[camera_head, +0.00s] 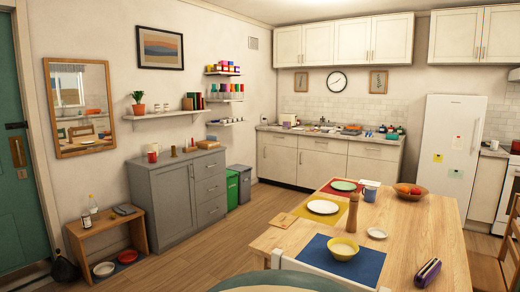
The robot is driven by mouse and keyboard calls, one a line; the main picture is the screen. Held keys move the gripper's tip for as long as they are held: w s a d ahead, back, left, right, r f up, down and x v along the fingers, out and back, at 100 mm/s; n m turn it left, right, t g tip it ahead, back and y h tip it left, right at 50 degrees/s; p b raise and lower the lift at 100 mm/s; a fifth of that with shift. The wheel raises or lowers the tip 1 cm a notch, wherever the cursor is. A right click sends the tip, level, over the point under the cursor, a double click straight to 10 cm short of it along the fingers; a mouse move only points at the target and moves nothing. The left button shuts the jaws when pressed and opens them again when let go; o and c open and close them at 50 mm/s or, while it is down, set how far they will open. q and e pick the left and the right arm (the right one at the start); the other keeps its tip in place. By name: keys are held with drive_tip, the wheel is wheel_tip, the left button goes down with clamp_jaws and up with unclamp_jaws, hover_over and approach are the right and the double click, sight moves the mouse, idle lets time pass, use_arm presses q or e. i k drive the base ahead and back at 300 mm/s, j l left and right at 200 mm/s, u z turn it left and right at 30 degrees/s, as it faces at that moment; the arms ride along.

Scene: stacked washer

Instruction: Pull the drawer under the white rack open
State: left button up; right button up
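A white wall rack of small tiered shelves (226,99) holds colourful jars and bottles near the room's corner. Below and to its left stands a grey cabinet (172,196) with a door on its left and a stack of drawers (210,187) on its right. These drawers look shut. White counter units (322,144) with a drawer row also stand along the back wall, and their fronts look closed. I cannot tell for certain which drawer the task names. Neither of my grippers shows in this view.
A wooden dining table (405,232) with plates, a bowl and a pepper mill fills the right foreground. A low wooden bench (138,222) stands at the left, with bowls beneath it. Green and dark bins (233,190) stand beside the cabinet. Open floor (205,258) lies between cabinet and table.

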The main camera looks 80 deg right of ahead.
sight(382, 152)
drive_tip(key=z, duration=3.4)
drive_tip(key=i+j+u, duration=0.25)
drive_tip(key=u, duration=0.15)
drive_tip(key=i+j+u, duration=0.55)
drive_tip(key=u, duration=0.2)
drive_tip(key=i+j+u, duration=0.35)
drive_tip(key=i+u, duration=0.65)
drive_tip(key=i+z, duration=0.3)
drive_tip(key=i, duration=0.2)
drive_tip(key=i+z, duration=0.3)
drive_tip(key=i, duration=0.2)
drive_tip(key=i+j+z, duration=0.2)
drive_tip(key=i+z, duration=0.15)
drive_tip(key=i+l+z, duration=0.1)
drive_tip(key=i+z, duration=0.25)
drive_tip(key=i+j+z, duration=0.1)
drive_tip(key=i+z, duration=0.25)
drive_tip(key=i, duration=0.25)
drive_tip(key=i+j+z, duration=0.15)
drive_tip(key=i+z, duration=0.2)
drive_tip(key=i+l+z, duration=0.1)
drive_tip(key=i+z, duration=0.2)
drive_tip(key=i, duration=0.5)
drive_tip(key=i+j+z, duration=0.15)
drive_tip(key=i+z, duration=0.15)
drive_tip(key=i, duration=0.55)
